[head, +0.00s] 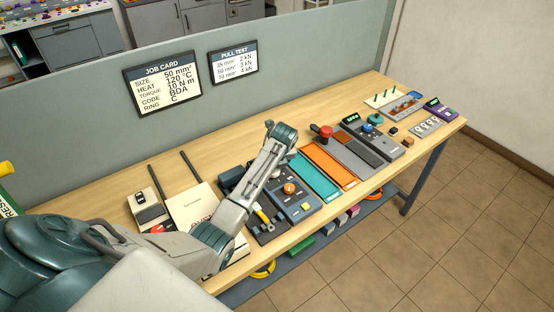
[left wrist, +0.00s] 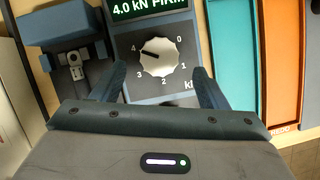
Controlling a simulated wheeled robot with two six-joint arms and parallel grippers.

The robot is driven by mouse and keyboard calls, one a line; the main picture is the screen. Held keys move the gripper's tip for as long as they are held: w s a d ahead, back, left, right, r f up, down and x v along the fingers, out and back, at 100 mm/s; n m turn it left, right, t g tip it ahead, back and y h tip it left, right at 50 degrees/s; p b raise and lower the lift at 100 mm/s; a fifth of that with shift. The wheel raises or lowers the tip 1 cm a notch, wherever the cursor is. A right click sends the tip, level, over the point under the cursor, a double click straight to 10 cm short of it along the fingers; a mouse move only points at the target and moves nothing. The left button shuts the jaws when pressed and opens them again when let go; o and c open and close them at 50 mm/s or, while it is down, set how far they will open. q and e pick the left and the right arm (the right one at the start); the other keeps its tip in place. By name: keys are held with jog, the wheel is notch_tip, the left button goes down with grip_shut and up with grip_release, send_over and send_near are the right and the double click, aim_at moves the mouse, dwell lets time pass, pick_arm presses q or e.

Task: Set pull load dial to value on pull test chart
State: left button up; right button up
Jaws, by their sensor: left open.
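The pull load dial (left wrist: 157,57) is a white scalloped knob on a dark panel, with its mark toward the 4 of a 0 to 4 scale. The display (left wrist: 150,8) above it reads 4.0 kN, with further text cut off. My left gripper (left wrist: 165,88) is open, its dark fingers on either side of the dial's lower part; I cannot tell whether they touch it. In the head view my left arm hides the dial and fingertips. The pull test chart (head: 234,63) lists 35 mm² 2 kN, 50 mm² 3 kN, 70 mm² 4 kN. The job card (head: 163,82) gives size 50 mm².
A blue clamp block (left wrist: 66,22) stands left of the dial. A teal tray (left wrist: 232,50) and an orange tray (left wrist: 284,70) lie to its right. A device with an orange knob (head: 290,188) is near the bench's front edge. A red button (head: 326,131) stands farther right.

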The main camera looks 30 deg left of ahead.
pick_arm(q)
jog(key=b+v, duration=0.1)
jog(key=v, duration=0.5)
jog(key=shift+r, duration=0.1)
dwell(0.3)
